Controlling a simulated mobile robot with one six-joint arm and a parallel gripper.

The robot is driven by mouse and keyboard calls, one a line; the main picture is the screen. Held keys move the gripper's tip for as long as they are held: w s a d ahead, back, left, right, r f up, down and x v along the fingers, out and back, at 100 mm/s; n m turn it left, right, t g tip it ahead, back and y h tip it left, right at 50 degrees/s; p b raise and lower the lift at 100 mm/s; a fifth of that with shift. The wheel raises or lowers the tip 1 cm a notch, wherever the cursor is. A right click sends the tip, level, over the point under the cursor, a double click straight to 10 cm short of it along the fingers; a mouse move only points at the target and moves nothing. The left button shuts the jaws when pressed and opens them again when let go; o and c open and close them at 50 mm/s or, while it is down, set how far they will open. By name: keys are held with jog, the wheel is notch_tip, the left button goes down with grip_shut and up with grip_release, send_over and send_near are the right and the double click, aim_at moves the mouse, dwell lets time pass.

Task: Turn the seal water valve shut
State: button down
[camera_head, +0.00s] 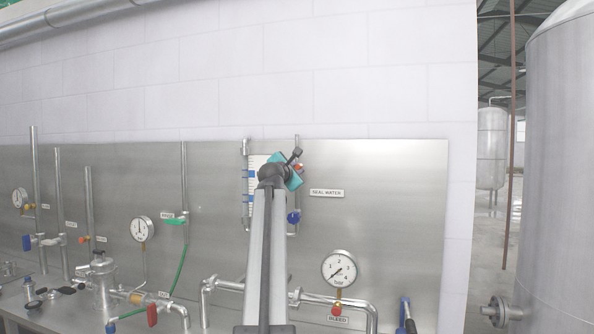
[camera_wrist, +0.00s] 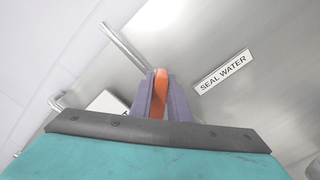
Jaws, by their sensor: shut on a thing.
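The seal water valve shows in the wrist view as an orange handle (camera_wrist: 159,90) on a bare metal pipe (camera_wrist: 122,45). My gripper (camera_wrist: 157,98) is shut on this handle, with one purple-grey finger on each side. In the head view my gripper (camera_head: 296,158) is at the vertical pipe, and a small red part (camera_head: 299,167) shows beside it. My arm and gripper hide most of the valve there. The SEAL WATER label (camera_head: 327,193) is on the steel panel to the right; it also shows in the wrist view (camera_wrist: 223,72).
A blue knob (camera_head: 293,217) sits lower on the same pipe. A flow tube (camera_head: 246,185) stands just left. A pressure gauge (camera_head: 339,268) and a bent pipe (camera_head: 350,303) are lower right. Other valves and gauges line the panel to the left. The upper wall is clear.

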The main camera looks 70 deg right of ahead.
jog(key=m, duration=0.1)
jog(key=f+m, duration=0.1)
jog(key=m, duration=0.2)
jog(key=shift+s+a+f, duration=0.1)
jog(key=shift+s+f, duration=0.05)
jog(key=shift+s, duration=0.15)
jog(key=shift+f+m+b, duration=0.2)
jog(key=shift+m+b, duration=0.15)
jog(key=shift+m, duration=0.7)
jog(key=shift+f+m+b, duration=0.2)
jog(key=shift+m+b, duration=0.15)
jog(key=shift+m, duration=0.7)
jog(key=c, duration=1.7)
grip_release()
jog(key=shift+s+a+r, duration=0.1)
jog(key=shift+r, duration=0.1)
jog(key=shift+a, duration=0.1)
jog(key=shift+s+a+b, duration=0.2)
jog(key=shift+a+b, duration=0.4)
jog(key=shift+a, duration=2.8)
jog(key=shift+s+a+b, duration=0.15)
jog(key=shift+a+b, duration=0.45)
jog(key=shift+a, duration=2.75)
